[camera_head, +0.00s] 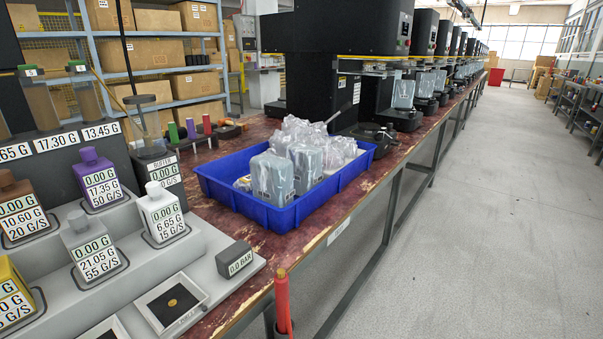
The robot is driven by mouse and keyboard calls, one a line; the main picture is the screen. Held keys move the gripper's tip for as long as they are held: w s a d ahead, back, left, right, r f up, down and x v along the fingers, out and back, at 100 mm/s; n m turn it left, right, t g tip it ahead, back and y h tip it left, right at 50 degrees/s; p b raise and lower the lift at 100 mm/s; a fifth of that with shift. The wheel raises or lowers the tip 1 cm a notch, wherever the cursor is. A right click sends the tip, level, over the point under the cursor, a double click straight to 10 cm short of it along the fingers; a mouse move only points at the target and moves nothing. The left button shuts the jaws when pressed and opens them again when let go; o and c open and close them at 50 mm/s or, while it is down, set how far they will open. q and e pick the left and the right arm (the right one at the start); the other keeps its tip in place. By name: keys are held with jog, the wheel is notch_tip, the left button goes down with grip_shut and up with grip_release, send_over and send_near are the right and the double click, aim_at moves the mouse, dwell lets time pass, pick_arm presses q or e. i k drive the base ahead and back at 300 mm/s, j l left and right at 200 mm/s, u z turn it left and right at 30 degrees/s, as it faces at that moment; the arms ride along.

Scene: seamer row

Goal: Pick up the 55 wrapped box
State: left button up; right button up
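A blue tray (262,214) stands on the worn red bench top. It holds several grey boxes in clear wrap, crowded together. One wrapped box (272,179) stands upright at the near side of the tray. Another wrapped box (305,166) stands just behind it to the right. More crinkled clear wrap (300,132) is heaped at the back and hides parts of the boxes there. I cannot read a 55 on any wrapped box. Neither of my grippers is in view.
Dosing bottles, including a grey one (90,246) marked 55 G/S, stand on a stepped grey unit left of the tray. Black machines (345,60) line the bench behind it. A red upright post (283,303) stands at the bench's front edge. The floor (470,240) at right is clear.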

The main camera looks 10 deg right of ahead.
aim_at(307, 160)
jog(key=i+l+u, duration=0.1)
jog(key=l, duration=0.2)
jog(key=i+l+u, duration=0.25)
jog(key=i+l, duration=0.15)
jog(key=l, duration=0.25)
jog(key=i+l+u, duration=0.1)
jog(key=l, duration=0.25)
jog(key=i+l+u, duration=0.15)
jog(key=l, duration=0.2)
jog(key=i+l+u, duration=0.1)
jog(key=l, duration=0.25)
